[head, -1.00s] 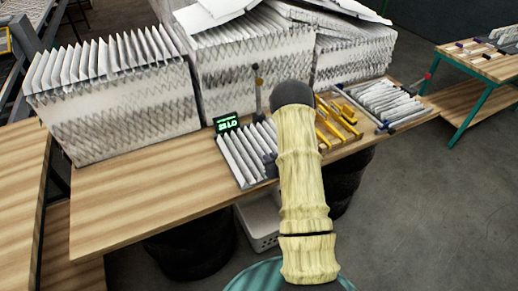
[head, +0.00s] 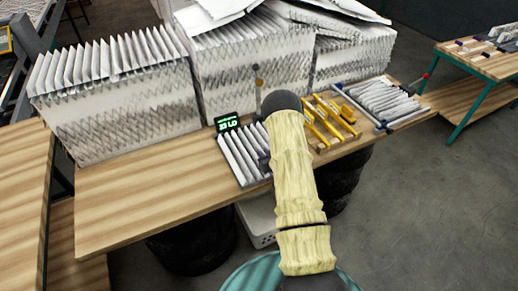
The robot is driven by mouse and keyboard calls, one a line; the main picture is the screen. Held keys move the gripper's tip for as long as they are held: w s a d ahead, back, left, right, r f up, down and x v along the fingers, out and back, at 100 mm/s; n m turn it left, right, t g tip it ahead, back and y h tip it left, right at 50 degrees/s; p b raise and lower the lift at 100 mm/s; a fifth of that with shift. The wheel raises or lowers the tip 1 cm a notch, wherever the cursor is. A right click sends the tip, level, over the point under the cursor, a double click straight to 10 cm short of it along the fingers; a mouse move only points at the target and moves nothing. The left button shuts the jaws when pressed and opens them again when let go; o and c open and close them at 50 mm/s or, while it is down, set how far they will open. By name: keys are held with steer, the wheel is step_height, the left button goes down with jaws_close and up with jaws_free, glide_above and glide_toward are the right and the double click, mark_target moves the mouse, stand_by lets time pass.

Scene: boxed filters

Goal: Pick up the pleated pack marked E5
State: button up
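Several white pleated packs stand on the wooden table: a large left one (head: 125,115), a large middle one (head: 255,75), and one at the back right (head: 352,58). Smaller pleated packs lie in front, one at the centre (head: 240,152) and one at the right (head: 384,98). I cannot read an E5 mark on any of them. My arm, in a pale yellow sleeve, reaches up over the table's front edge. My gripper is not visible; the dark joint at the top of the sleeve hides what lies beyond it.
A small green-lit display (head: 228,123) stands behind the centre small pack. Yellow tools (head: 328,118) lie right of my arm. The wooden table (head: 150,205) is bare at its front left. A teal-legged table (head: 480,65) stands at the far right, across open floor.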

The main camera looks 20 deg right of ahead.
jaws_close()
steer(key=shift+r, duration=0.15)
step_height(320, 180, up, 18)
steer(key=b, duration=0.4)
steer(key=shift+w, duration=0.1)
stand_by(1.3)
